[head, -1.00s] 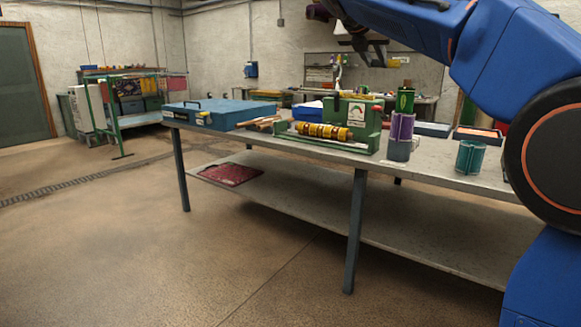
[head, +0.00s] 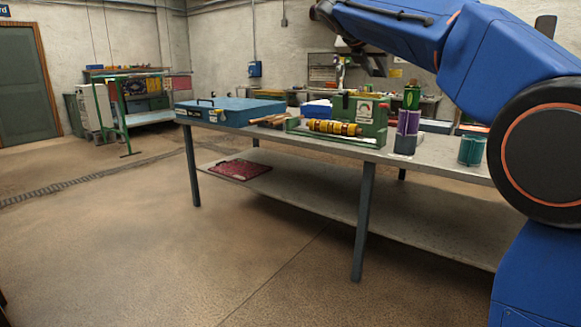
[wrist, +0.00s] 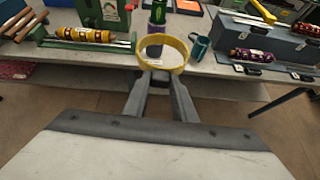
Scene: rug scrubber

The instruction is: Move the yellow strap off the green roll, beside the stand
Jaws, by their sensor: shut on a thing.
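The yellow strap (wrist: 182,44) is a round band at the tips of my gripper (wrist: 164,76) in the wrist view. My gripper is shut on its near side, and the strap is held up clear of the table. The green roll (head: 411,98) stands upright on top of a purple roll (head: 408,122) above a grey base (head: 404,145) at the table's front edge. In the wrist view the green roll (wrist: 158,12) shows just beyond the strap, which overlaps the stack in the picture. I cannot make out the strap in the head view.
A teal mug-like cup (head: 471,150) stands right of the stack. A green fixture with a yellow roller (head: 333,127) lies to its left, then a blue case (head: 230,110). Bare tabletop (head: 436,152) shows between stack and cup.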

